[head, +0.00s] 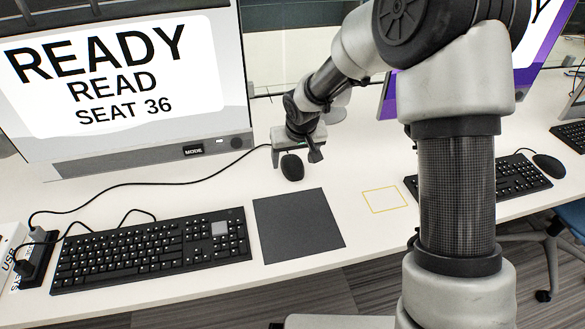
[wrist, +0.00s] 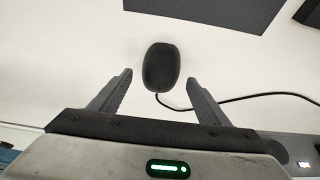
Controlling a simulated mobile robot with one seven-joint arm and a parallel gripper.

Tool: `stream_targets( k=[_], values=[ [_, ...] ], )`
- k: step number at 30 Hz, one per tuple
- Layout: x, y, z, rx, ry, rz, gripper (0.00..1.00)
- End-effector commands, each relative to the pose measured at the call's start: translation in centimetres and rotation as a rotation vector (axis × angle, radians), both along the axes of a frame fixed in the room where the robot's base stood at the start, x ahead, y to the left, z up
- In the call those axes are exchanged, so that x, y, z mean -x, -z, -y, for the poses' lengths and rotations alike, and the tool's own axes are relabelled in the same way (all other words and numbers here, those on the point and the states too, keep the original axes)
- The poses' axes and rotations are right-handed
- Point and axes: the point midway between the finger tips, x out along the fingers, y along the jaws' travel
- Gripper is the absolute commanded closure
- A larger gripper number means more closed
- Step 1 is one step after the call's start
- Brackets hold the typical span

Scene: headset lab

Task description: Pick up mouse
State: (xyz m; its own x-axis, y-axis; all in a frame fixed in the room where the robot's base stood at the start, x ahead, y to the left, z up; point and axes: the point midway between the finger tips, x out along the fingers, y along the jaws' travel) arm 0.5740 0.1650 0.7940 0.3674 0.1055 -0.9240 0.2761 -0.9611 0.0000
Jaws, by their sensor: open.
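A black mouse (head: 292,167) with a cable lies on the white desk behind the dark mouse pad (head: 298,226) in the head view. In the wrist view the mouse (wrist: 161,67) is in the upper middle, just beyond the fingertips and roughly centred between them. My gripper (wrist: 164,80) is open and empty, with one finger to each side of the mouse's line. In the head view my gripper (head: 296,156) is at the far side of the mouse; I cannot tell its exact height above the desk.
A black keyboard (head: 150,250) lies left of the pad, below a large monitor (head: 120,75). A USB box (head: 30,260) stands at the left edge. A yellow outlined square (head: 384,200) marks bare desk to the right. Another keyboard (head: 515,176) and mouse (head: 548,166) lie farther right.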

Motion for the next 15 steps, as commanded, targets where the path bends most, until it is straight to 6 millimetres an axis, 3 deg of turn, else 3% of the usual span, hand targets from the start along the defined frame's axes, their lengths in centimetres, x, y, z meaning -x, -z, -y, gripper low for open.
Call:
stream_targets(
  k=[3,10,15],
  values=[
    [-0.55,1.59,-0.18,0.0,0.0,0.0,0.3],
    [-0.68,1.6,-0.2,0.0,0.0,0.001,0.3],
    [-0.65,1.6,-0.21,0.0,0.0,0.001,0.59]
  ],
)
